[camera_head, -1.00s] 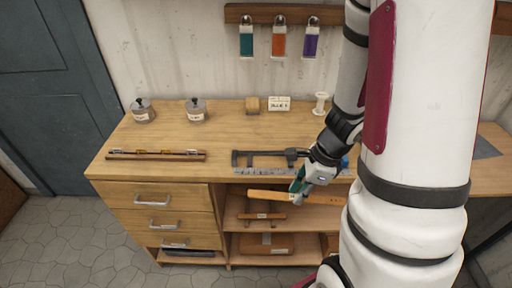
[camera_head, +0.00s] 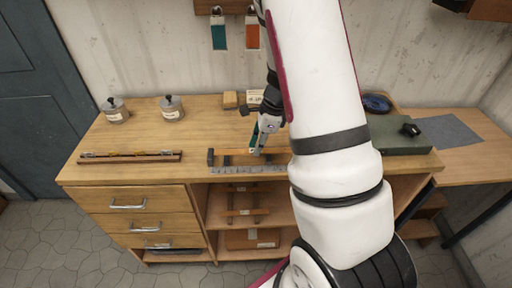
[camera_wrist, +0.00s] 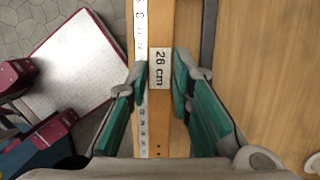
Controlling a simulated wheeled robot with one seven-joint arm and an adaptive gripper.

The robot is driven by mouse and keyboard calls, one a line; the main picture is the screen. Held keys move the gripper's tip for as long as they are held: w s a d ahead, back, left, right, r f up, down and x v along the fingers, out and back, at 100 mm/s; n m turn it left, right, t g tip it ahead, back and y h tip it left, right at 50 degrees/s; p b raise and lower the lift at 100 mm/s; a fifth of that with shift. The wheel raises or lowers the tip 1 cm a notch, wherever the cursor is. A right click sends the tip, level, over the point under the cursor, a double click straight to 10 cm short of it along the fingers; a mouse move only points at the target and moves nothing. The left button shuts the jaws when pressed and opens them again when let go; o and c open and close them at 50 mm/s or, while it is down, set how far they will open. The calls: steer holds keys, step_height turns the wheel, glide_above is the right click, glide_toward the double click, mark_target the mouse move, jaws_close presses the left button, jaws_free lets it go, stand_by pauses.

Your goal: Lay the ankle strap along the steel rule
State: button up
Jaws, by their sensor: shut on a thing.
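The ankle strap (camera_wrist: 160,110) is a long tan strip with a "26 cm" label, seen in the wrist view between the green fingertips of my gripper (camera_wrist: 160,83). In the head view the strap (camera_head: 279,156) runs left to right near the bench's front edge. The steel rule (camera_wrist: 141,40) runs parallel beside it, close to the left finger in the wrist view. The rule (camera_head: 245,170) lies along the front edge in the head view. My gripper (camera_head: 259,148) is shut on the strap, low over the bench. Whether the strap touches the bench I cannot tell.
A dark measuring tool (camera_head: 211,157) lies just behind the rule, and its bar (camera_wrist: 208,35) runs beside the strap. A brown rack (camera_head: 130,157) lies to the left. Two jars (camera_head: 172,108) stand behind. A green case (camera_head: 398,134) is at right.

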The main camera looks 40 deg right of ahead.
steer(key=shift+w+d+f, duration=0.1)
steer(key=shift+w+d, duration=0.2)
steer(key=shift+w, duration=0.35)
steer(key=shift+w+d, duration=0.3)
steer(key=shift+w, duration=0.3)
steer(key=shift+f, duration=1.75)
steer(key=shift+s+f, duration=0.1)
steer(key=shift+f, duration=0.3)
steer(key=o, duration=0.9)
steer(key=shift+f, duration=0.1)
steer(key=shift+o, duration=0.2)
